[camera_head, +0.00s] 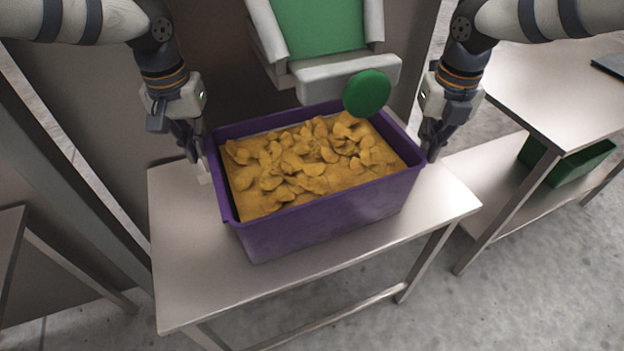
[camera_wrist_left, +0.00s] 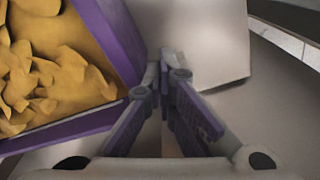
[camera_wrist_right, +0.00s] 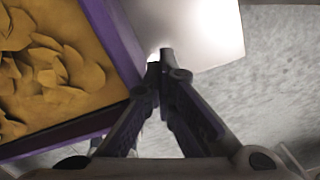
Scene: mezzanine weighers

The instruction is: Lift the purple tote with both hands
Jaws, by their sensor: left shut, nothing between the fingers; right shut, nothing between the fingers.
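The purple tote (camera_head: 330,215) stands on a small light metal table, filled with tan, chip-like pieces (camera_head: 300,165). Its rim also shows in the left wrist view (camera_wrist_left: 112,38) and in the right wrist view (camera_wrist_right: 112,40). My left gripper (camera_head: 203,172) is shut and empty, pointing down just outside the tote's left end. My right gripper (camera_head: 430,158) is shut and empty, pointing down just outside the tote's right end. Whether either gripper's fingers touch the tote wall, I cannot tell.
The small table (camera_head: 190,275) has bare top in front of the tote. A machine with a green panel (camera_head: 318,25) and green disc (camera_head: 367,93) stands behind, the disc over the tote's far rim. A larger table (camera_head: 560,90) stands right, with a green crate (camera_head: 570,160) on its lower shelf.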

